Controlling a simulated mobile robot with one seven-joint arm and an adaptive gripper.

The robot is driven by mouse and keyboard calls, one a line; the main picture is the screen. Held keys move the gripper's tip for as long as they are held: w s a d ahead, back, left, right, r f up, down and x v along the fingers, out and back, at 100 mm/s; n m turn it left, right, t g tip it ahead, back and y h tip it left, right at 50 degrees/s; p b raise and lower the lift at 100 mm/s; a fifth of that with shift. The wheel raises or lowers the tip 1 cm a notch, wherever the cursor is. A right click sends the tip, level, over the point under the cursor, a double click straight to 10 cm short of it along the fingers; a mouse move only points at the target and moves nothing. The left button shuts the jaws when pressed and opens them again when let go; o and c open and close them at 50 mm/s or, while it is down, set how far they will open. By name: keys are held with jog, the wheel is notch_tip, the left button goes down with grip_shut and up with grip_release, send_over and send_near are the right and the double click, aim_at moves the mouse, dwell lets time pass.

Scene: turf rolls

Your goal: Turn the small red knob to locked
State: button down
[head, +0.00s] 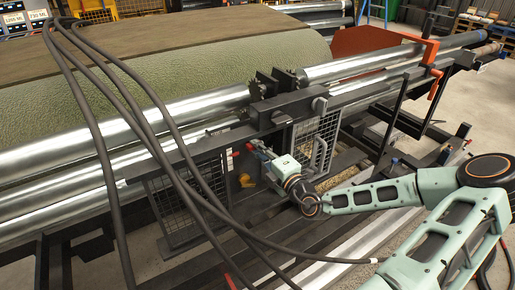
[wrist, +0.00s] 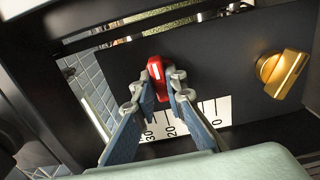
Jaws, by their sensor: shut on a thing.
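The small red knob (wrist: 157,73) sits on a dark panel in the wrist view, with a white line on its face. My gripper (wrist: 160,92) has its two blue-grey fingers closed on either side of the knob. In the head view my gripper (head: 255,148) reaches to the machine's front frame from the right; the knob there is mostly hidden by the fingers. A white scale (wrist: 185,122) with numbers such as 20 and 30 lies below the knob, partly covered by the fingers. I see no locked mark.
Wire-mesh guards (head: 316,143) and dark frame bars surround the panel. Black hoses (head: 112,178) hang across the left. Shiny rollers (head: 130,117) lie above.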

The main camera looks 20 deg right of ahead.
jog(key=shift+r+p, duration=0.2)
jog(key=shift+p, duration=0.45)
jog(key=n+p, duration=0.4)
jog(key=n, duration=0.4)
jog(key=n+p, duration=0.5)
jog(key=n, duration=0.4)
jog(key=shift+f+n, duration=0.2)
jog(key=shift+n, duration=0.1)
jog(key=c, duration=2)
grip_release()
jog(key=shift+o, duration=0.2)
